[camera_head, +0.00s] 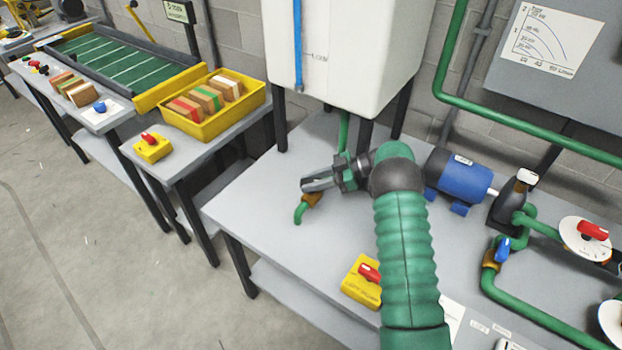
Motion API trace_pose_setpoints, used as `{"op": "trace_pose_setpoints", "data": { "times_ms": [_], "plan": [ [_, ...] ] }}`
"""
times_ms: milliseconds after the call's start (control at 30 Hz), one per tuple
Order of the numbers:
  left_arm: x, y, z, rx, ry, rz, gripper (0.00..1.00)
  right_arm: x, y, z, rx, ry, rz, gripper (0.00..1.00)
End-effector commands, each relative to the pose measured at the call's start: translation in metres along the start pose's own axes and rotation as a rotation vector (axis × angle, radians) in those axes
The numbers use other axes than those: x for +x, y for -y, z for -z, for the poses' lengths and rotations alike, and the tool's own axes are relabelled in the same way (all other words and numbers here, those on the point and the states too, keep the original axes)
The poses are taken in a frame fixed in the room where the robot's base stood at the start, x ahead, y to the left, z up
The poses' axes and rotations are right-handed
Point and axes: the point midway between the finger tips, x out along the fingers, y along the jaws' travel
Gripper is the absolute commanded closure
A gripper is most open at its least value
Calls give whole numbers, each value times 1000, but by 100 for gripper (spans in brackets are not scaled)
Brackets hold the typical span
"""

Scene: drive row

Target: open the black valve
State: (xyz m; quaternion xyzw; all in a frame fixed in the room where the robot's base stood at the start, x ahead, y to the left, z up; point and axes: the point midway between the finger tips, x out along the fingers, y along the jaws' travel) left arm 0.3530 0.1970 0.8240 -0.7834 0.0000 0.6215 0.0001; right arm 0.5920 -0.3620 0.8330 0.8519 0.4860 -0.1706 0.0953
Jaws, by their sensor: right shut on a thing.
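The black valve sits at the low end of the green pipe under the white tank, on the grey table. Its brass-coloured body (313,200) shows just below my right gripper, with a short green spout (299,213) bending down. My right gripper (308,185) reaches in from the right at the end of my green arm. Its fingers point left and are closed over the top of the valve. The black handle is mostly hidden by the fingers, so its angle cannot be told. My left gripper is out of view.
A white tank (345,60) stands above the gripper on dark legs. A yellow box with a red switch (361,285) lies nearer. A blue motor (458,180) and green pipes with a blue-handled valve (502,250) are right. The table's left part is clear.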

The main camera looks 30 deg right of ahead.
Motion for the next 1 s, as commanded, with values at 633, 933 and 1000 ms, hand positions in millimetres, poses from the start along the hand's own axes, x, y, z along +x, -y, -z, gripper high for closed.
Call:
{"op": "trace_pose_setpoints", "data": {
  "times_ms": [633,933,1000],
  "plan": [
    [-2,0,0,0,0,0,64,-2,-3,3,-26,-3,42,75],
    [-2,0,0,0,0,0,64,-1,-2,2,-24,-1,45,55],
    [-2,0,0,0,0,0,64,0,-1,2,-24,-1,46,55]
  ]
}}
